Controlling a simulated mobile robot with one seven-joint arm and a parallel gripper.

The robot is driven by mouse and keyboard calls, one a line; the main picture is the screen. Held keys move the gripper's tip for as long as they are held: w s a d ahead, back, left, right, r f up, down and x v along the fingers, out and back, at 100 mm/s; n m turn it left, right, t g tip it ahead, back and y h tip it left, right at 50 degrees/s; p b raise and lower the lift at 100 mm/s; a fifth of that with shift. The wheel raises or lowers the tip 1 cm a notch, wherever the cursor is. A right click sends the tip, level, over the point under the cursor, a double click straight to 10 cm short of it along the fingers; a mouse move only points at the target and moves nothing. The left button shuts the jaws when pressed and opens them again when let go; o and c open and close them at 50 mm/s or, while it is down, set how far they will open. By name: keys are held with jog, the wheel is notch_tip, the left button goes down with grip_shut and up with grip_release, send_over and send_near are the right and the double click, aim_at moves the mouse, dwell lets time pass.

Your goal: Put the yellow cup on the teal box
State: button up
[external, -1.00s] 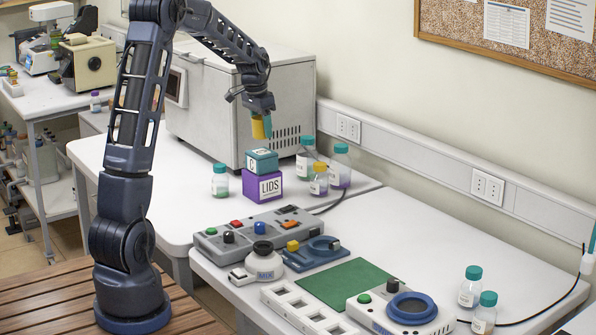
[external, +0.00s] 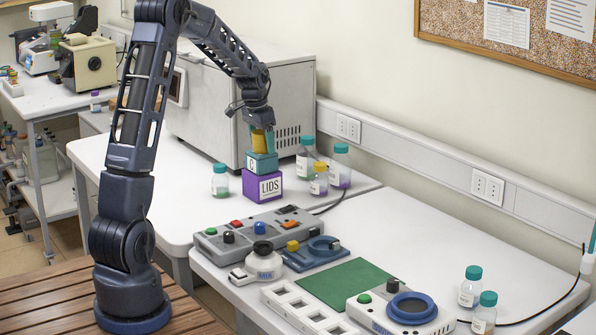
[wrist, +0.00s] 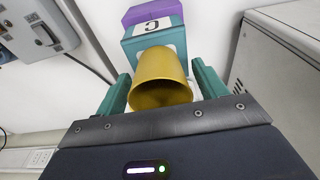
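The yellow cup (external: 260,141) stands on top of the teal box (external: 262,163), which sits on a purple box marked LIDS (external: 262,187). In the wrist view the cup (wrist: 162,80) has its open mouth towards the camera, with the teal box (wrist: 150,38) marked C behind it. My gripper (external: 261,134) is around the cup from above. Its teal fingers (wrist: 162,78) stand on either side of the cup, with narrow gaps near the tips, and look open. The contact under the cup is partly hidden.
Bottles with teal or yellow lids (external: 319,180) stand close to the right of the boxes, and another bottle (external: 220,181) stands to the left. A large grey machine (external: 210,110) is behind. Control panels (external: 258,232) lie in front.

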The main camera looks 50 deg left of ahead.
aim_at(257, 151)
jog(key=shift+r, duration=0.1)
notch_tip(257, 151, up, 12)
jog(key=s, duration=0.1)
jog(key=shift+s, duration=0.4)
jog(key=s+d+r+t, duration=0.1)
jog(key=s+d+r, duration=0.2)
jog(key=s+d, duration=0.5)
jog(key=s+d+r, duration=0.4)
jog(key=s+d, duration=0.1)
jog(key=d, duration=0.6)
jog(key=s+d+f, duration=0.1)
jog(key=s+d, duration=0.2)
jog(key=s, duration=0.4)
jog(key=s+d+f+t, duration=0.1)
jog(key=s+d+f, duration=0.1)
jog(key=s+d, duration=0.2)
jog(key=s+d+f, duration=0.2)
jog(key=s+d, duration=0.2)
jog(key=s, duration=0.5)
jog(key=shift+s+d+t, duration=0.25)
jog(key=shift+s+t, duration=0.05)
jog(key=shift+t, duration=0.1)
